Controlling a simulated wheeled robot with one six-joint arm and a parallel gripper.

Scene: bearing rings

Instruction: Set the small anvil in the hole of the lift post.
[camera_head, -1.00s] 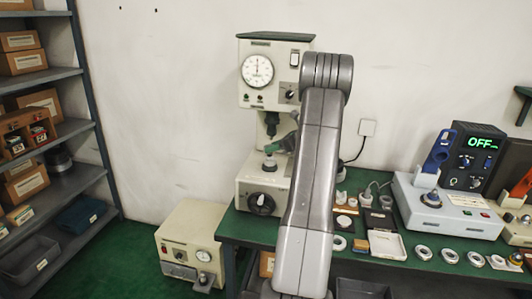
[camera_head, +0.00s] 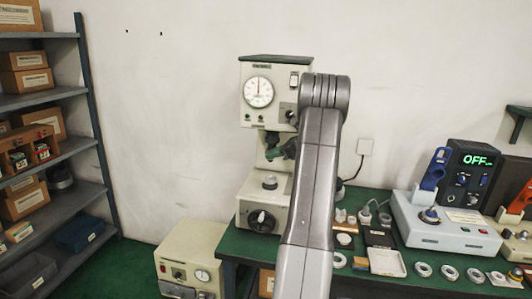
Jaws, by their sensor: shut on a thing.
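The lift post (camera_head: 269,180) is a short pale round post on the base of the cream press, with a darker spot at its top. My gripper (camera_head: 275,152), dark green, is small in the picture. It is in the gap between the press head and the lift post, above the post and apart from it. It is shut on a small piece that I take for the small anvil; the piece is too small and partly hidden to make out. My own grey arm covers the right side of the press.
The press head with its dial (camera_head: 258,92) overhangs my gripper. The green bench (camera_head: 345,279) holds pale rings, a white tray (camera_head: 387,262) and a grey device (camera_head: 445,226) on the right. A cream box (camera_head: 190,256) stands at lower left, beside shelves.

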